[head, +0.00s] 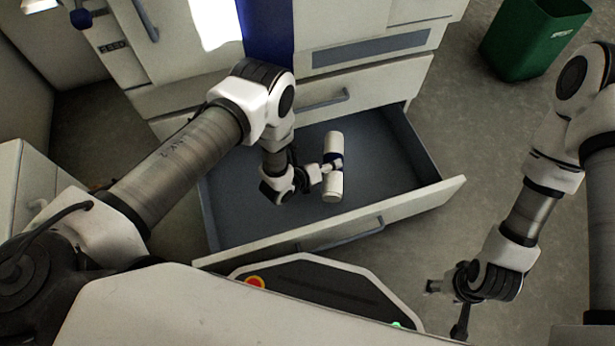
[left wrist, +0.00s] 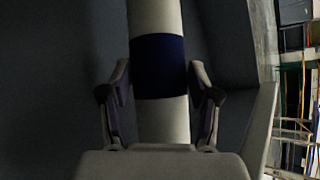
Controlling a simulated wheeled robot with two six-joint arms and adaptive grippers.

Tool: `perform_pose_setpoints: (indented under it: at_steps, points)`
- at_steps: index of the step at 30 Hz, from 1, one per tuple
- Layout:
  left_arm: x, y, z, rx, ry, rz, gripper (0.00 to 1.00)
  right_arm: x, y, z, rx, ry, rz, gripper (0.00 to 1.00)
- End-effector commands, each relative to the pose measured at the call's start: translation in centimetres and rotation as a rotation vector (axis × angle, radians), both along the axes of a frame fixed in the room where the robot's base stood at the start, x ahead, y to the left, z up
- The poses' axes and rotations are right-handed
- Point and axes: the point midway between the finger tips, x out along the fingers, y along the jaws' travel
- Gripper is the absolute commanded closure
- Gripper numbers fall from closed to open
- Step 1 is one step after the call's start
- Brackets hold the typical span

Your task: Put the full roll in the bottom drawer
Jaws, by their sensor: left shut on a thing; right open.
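The roll (head: 333,148) is a white cylinder with a dark blue band around its middle. My left gripper (head: 332,167) is shut on it at the band. In the left wrist view the roll (left wrist: 155,120) runs between the two fingers (left wrist: 160,85). The bottom drawer (head: 440,190) is pulled open, with a grey inside and a white front. The roll and left gripper are over the drawer's interior; I cannot tell whether the roll touches its floor. My right gripper (head: 447,308) is open and empty, at the lower right, outside the drawer.
The cabinet's closed drawer (head: 375,85) with a handle is above the open one. A green bin (head: 535,38) stands on the floor at the back right. A white cabinet (head: 35,180) is at the left. Grey floor (head: 470,130) is free right of the drawer.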

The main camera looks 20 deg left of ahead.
Motion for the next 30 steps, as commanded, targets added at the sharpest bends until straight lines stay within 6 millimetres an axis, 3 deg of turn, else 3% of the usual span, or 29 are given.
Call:
perform_pose_setpoints:
  at_steps: [4, 11, 16, 27, 28, 29, 30]
  points:
    - [-1.8, 2.8, -0.2, 0.000, 0.002, 0.004, 0.83, 0.0, 0.0, -0.9, 0.000, 0.000, 0.000, 0.37]
    - [-3.3, 5.0, -0.1, -0.001, 0.001, 0.002, 0.83, 0.0, 0.0, -1.4, 0.000, 0.000, 0.000, 0.37]
    - [-3.2, 4.8, -3.8, -0.001, -0.002, -0.001, 0.83, 0.1, -0.1, -4.3, -0.001, -0.003, -0.005, 0.37]
    - [-3.3, 4.8, -3.9, -0.001, -0.001, -0.001, 0.83, 0.2, -0.1, -4.2, -0.001, -0.005, -0.006, 0.37]
    - [-3.3, 4.8, -3.8, 0.000, 0.001, -0.001, 0.28, 0.2, -0.1, -4.1, -0.001, -0.004, -0.006, 0.37]
    - [-3.3, 4.8, -3.8, 0.000, 0.001, -0.001, 0.18, 0.2, -0.1, -4.0, -0.001, -0.004, -0.006, 0.37]
    - [-3.3, 4.8, -3.8, 0.000, 0.001, -0.001, 0.14, 0.2, -0.1, -4.0, -0.001, -0.004, -0.006, 0.37]
